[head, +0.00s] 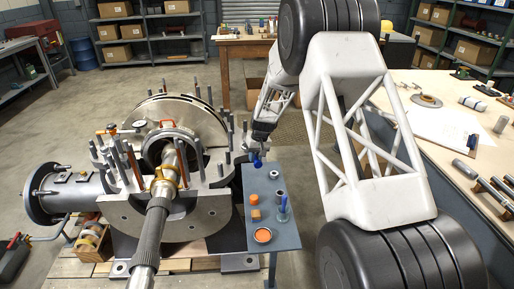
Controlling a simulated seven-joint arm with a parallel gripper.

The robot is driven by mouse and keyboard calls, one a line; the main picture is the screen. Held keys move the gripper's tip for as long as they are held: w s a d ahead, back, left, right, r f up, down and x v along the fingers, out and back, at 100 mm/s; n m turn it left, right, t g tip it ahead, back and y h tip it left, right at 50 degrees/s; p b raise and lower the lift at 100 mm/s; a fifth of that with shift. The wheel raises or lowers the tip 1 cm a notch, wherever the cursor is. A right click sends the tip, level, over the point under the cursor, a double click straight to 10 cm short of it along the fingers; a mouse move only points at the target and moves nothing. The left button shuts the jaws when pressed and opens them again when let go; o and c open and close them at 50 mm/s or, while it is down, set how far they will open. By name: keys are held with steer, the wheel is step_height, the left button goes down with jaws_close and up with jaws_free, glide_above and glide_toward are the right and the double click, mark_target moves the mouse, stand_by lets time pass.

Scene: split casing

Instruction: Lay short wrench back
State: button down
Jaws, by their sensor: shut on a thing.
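My gripper (260,146) is over the far end of the narrow grey side table (283,237), just right of the large split casing (205,203). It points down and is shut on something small. A bit of blue (256,161) shows at the jaws; I cannot tell whether it is the held thing or part of the fingers. I cannot make out the short wrench's outline, nor whether anything touches the tabletop.
The side table holds orange blocks (254,207), an orange dish (263,235), metal rings and a blue-topped bottle (283,208). Upright studs (230,135) ring the casing close to my gripper. A workbench (450,150) with tools stands at right.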

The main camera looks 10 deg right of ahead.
steer(key=m, duration=0.1)
glide_above(253, 184)
steer(key=shift+d+f, duration=0.3)
steer(key=shift+f, duration=0.15)
steer(key=shift+w+f, duration=0.1)
steer(key=shift+f, duration=0.05)
steer(key=shift+f, duration=2.95)
steer(key=shift+f, duration=0.3)
steer(key=c, duration=0.6)
jaws_free()
steer(key=shift+f, duration=0.1)
